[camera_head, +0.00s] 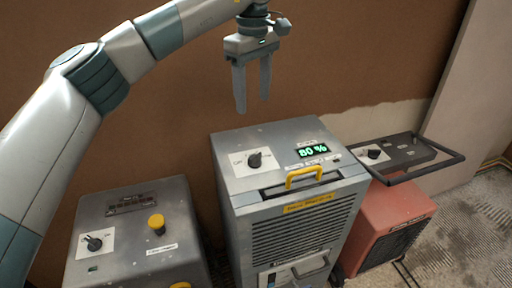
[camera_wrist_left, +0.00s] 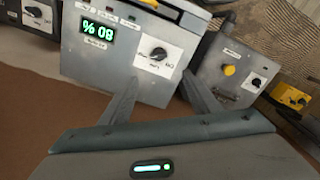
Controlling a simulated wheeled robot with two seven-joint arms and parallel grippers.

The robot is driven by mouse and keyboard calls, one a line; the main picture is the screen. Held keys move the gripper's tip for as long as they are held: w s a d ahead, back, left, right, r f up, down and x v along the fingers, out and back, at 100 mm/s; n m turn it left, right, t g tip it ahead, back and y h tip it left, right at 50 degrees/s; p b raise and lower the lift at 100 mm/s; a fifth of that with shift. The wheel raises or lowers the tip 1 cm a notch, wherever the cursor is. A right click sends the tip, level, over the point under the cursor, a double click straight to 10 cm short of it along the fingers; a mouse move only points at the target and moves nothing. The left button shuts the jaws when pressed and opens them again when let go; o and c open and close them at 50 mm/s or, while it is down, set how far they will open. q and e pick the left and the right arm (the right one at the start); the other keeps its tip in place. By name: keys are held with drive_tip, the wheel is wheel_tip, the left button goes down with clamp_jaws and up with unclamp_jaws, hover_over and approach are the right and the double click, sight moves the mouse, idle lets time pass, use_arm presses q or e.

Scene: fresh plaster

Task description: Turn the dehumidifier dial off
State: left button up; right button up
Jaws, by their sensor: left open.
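The dehumidifier (camera_head: 226,203) is the grey metal cabinet in the middle of the head view, with a green display (camera_head: 313,151) reading 80 %. Its black dial (camera_head: 255,159) sits on a white label on the top panel, left of the display. In the left wrist view the dial (camera_wrist_left: 158,54) appears upside down, beyond the fingertips. I cannot tell its exact setting. My left gripper (camera_head: 253,104) is open and empty, pointing down above and behind the dial, apart from it. Its two fingers also show in the left wrist view (camera_wrist_left: 160,82). My right gripper is not in view.
A yellow handle (camera_head: 304,176) rises at the dehumidifier's front top edge. A grey box (camera_head: 131,227) with another dial (camera_head: 94,244) and a yellow button (camera_head: 156,222) stands left. A red heater (camera_head: 398,212) with a black tubular frame stands right. A brown wall is behind.

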use_arm(q)
drive_tip(key=p, duration=0.2)
hover_over(254, 155)
wheel_tip(254, 155, down, 7)
wheel_tip(254, 155, down, 11)
drive_tip(key=shift+d+r+p, duration=0.1)
drive_tip(key=shift+r+p, duration=0.05)
drive_tip(key=shift+p, duration=0.9)
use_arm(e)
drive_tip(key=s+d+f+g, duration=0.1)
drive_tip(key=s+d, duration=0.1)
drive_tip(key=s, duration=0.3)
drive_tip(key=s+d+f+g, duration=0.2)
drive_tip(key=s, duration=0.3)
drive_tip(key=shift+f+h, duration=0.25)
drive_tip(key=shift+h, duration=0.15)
use_arm(q)
drive_tip(key=shift+c, duration=0.3)
drive_tip(key=c, duration=1)
